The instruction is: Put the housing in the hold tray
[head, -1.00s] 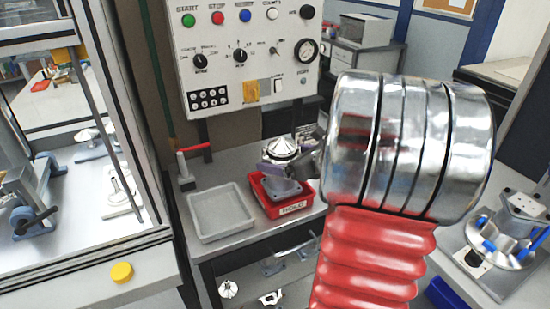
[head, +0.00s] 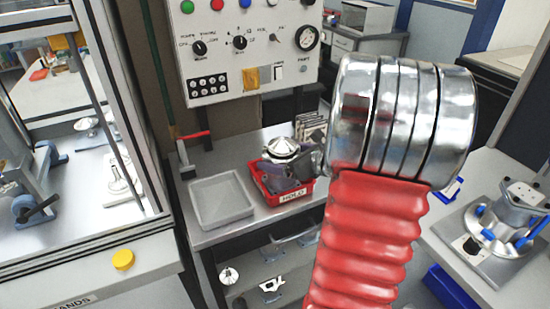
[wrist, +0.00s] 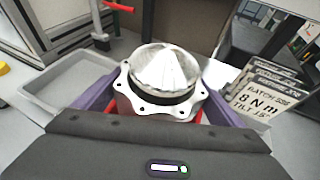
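The housing is a shiny metal part with a conical top and a scalloped, bolt-holed flange. It shows in the head view (head: 283,146) and in the wrist view (wrist: 165,72). My gripper (wrist: 160,103) has its purple fingers along both sides of the housing and holds it upright. In the head view the housing is over the back of a red tray (head: 306,190), whose front label I cannot read clearly. Something grey shows in that tray, partly hidden by the fingers. I cannot tell whether the housing touches anything below.
An empty grey tray (head: 223,218) stands left of the red tray. A red-handled tool (head: 187,152) is behind it. Batch cards (wrist: 265,85) stand right of the housing. The control panel (head: 245,45) rises behind the bench. A lower shelf holds loose metal parts.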

